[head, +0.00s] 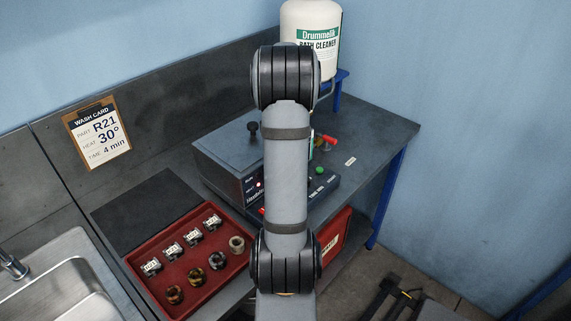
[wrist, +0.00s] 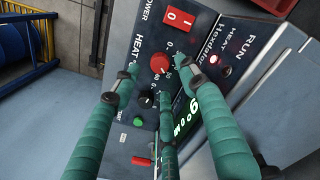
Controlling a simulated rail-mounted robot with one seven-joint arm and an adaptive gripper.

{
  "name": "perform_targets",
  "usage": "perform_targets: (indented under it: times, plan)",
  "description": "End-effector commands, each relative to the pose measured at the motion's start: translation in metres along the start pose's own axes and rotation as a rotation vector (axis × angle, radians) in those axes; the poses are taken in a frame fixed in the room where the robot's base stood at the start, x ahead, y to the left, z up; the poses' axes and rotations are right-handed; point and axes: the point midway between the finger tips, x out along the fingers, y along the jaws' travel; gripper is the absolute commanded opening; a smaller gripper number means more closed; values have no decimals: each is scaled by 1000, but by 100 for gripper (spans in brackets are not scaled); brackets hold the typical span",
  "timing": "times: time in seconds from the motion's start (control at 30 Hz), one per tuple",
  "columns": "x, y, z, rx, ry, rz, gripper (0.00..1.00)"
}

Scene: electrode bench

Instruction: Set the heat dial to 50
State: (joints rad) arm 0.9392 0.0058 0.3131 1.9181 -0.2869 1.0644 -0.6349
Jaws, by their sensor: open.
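The heat dial (wrist: 160,63) is a red round knob on the machine's dark front panel, beside the word HEAT, in the wrist view. Numbers ring it, partly covered by my fingers; its setting is too small to read. My gripper (wrist: 160,74) has green fingers, spread open around the red dial with their tips close to it. I cannot tell whether any tip touches it. In the head view my arm covers the gripper and the dial; part of the grey machine (head: 221,160) shows to the left.
Near the dial are a black knob (wrist: 147,99), a green button (wrist: 138,121), a red power switch (wrist: 180,18) and a partly covered green display (wrist: 188,118). A wash card (head: 98,132) reads R21, 30°, 4 min. A red tray (head: 180,290) holds several small parts.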

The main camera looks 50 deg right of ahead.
Motion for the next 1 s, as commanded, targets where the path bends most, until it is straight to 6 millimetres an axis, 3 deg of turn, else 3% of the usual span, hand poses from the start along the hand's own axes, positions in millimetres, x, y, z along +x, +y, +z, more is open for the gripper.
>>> perform_targets:
  times: [0.2, 0.4, 1.0]
  plan:
    - [-46, 0, -1, 0, 4, 1, 43]
    - [-69, 0, 0, 1, 1, 0, 43]
    - [-73, 0, 1, 0, -2, -1, 43]
